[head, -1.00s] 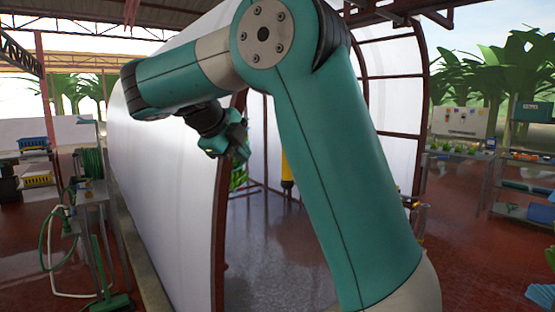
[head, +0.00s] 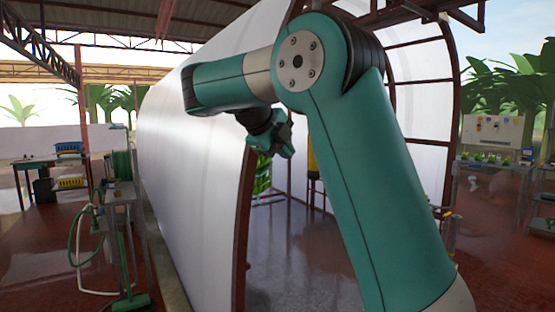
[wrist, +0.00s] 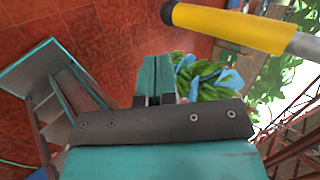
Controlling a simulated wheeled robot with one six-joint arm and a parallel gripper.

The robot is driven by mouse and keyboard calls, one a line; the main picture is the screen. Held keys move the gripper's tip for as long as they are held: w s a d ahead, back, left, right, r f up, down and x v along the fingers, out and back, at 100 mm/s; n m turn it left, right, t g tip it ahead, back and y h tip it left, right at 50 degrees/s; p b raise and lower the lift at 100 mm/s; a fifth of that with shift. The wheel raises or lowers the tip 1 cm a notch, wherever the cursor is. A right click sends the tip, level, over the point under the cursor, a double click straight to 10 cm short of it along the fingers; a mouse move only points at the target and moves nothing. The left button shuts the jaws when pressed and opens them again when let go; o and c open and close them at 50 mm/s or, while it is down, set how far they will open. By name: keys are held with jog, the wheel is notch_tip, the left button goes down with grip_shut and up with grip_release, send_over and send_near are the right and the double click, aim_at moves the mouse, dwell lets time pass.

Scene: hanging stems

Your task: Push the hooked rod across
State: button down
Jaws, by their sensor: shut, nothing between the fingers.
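In the wrist view a rod with a yellow sleeve (wrist: 230,27), a black end and a bare grey metal length crosses the upper right. No hook shows on it, so I cannot tell whether it is the hooked rod. A yellow upright piece (head: 313,160) shows inside the tunnel in the head view, partly behind my arm. My gripper (wrist: 157,78) is shut and empty, apart from the yellow-sleeved rod and below it in the wrist picture. In the head view my gripper (head: 278,143) hangs by the tunnel opening.
Green bananas (wrist: 205,78) with blue wrapping show just beyond my fingers. A white-walled tunnel (head: 195,190) with red-brown frame arches stands close by my arm. A grey-and-teal stand (wrist: 45,90) is at the wrist view's left. A bench with a green hose (head: 80,235) stands left.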

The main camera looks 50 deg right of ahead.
aim_at(310, 166)
jog(key=d+f, duration=0.1)
jog(key=d, duration=0.1)
jog(key=d+p, duration=0.1)
jog(key=d, duration=0.1)
jog(key=d+f+p, duration=0.1)
jog(key=d, duration=0.2)
jog(key=shift+s+f, duration=0.15)
jog(key=shift+f, duration=0.15)
